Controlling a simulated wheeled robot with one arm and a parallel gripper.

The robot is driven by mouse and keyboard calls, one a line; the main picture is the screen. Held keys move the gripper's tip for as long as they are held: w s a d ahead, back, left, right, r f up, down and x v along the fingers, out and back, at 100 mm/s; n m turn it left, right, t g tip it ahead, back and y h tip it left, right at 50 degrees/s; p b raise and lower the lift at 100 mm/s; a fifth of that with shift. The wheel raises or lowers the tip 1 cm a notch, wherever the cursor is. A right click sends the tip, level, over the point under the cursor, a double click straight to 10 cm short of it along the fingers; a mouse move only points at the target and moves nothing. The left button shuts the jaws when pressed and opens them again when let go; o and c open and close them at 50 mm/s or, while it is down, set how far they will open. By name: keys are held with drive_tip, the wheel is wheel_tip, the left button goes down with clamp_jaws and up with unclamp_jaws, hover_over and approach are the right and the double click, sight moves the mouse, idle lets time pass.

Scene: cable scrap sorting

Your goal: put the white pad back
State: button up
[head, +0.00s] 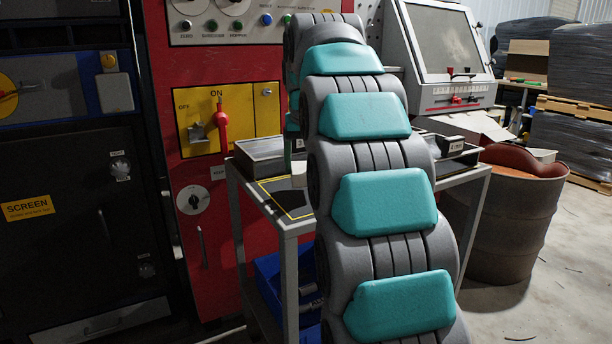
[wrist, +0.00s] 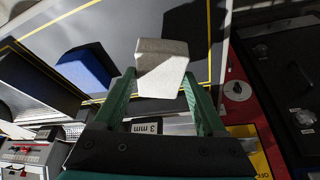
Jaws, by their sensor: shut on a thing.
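The white pad (wrist: 162,66) is a pale, blocky piece in the wrist view. My gripper (wrist: 158,84) has its two green fingers on either side of the pad and is shut on it. The pad is over a grey work top (wrist: 200,20) with yellow lines; I cannot tell whether it touches the surface.
A blue block (wrist: 85,68) shows beside the pad in the wrist view. The metal cart (head: 290,226) holds trays, with a blue bin (head: 268,285) below. A red cabinet (head: 215,165) stands behind, and a rusty drum (head: 515,225) stands right.

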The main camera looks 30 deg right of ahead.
sight(306, 170)
drive_tip(key=shift+d+f, duration=0.15)
drive_tip(key=shift+d, duration=0.15)
drive_tip(key=shift+f, duration=1.6)
drive_tip(key=o, duration=1.4)
drive_tip(key=shift+f, duration=0.1)
drive_tip(key=v, duration=1.2)
